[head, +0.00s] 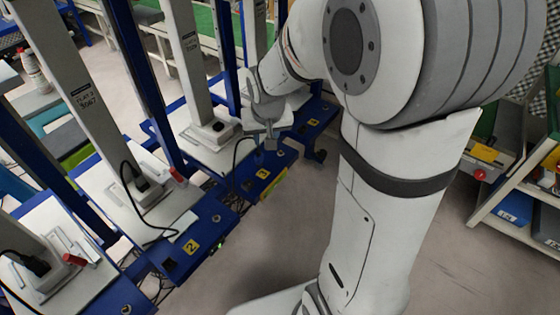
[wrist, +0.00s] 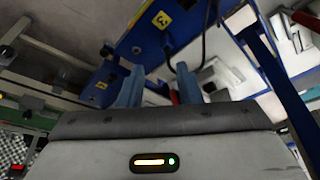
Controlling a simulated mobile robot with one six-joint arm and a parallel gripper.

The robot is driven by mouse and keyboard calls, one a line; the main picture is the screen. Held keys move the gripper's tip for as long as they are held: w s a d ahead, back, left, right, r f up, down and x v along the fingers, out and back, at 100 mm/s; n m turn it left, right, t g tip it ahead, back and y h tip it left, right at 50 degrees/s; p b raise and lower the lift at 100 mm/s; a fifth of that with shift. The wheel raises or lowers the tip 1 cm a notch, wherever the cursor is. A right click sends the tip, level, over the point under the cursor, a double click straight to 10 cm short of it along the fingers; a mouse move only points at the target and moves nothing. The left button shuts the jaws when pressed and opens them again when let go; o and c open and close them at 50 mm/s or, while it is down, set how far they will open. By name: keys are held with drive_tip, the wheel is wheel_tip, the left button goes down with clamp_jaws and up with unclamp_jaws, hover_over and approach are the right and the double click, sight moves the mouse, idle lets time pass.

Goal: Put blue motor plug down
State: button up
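My gripper (head: 270,143) hangs over the edge of a blue workstation frame in the head view. In the wrist view its two blue-grey fingers (wrist: 160,82) stand apart, with a gap between them. A small black plug-like part (head: 218,127) sits on the white plate to the left of my gripper. A black cable (head: 235,158) loops down beside the gripper onto the blue frame; a dark cable also shows in the wrist view (wrist: 204,38), beyond the fingers.
The blue frame has yellow number labels (head: 263,173). Similar stations with grey columns (head: 65,75), a black plug (head: 140,184) and red-handled clamps (head: 178,175) stand to the left. A shelf with blue bins (head: 514,213) is at the right. The floor (head: 270,235) between is clear.

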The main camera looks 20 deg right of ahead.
drive_tip(key=s+r+n+g, duration=0.1)
drive_tip(key=s+r+g, duration=0.1)
drive_tip(key=s, duration=1.6)
drive_tip(key=shift+s+r+g, duration=0.2)
drive_tip(key=shift+r+g, duration=0.1)
drive_tip(key=shift+r, duration=0.15)
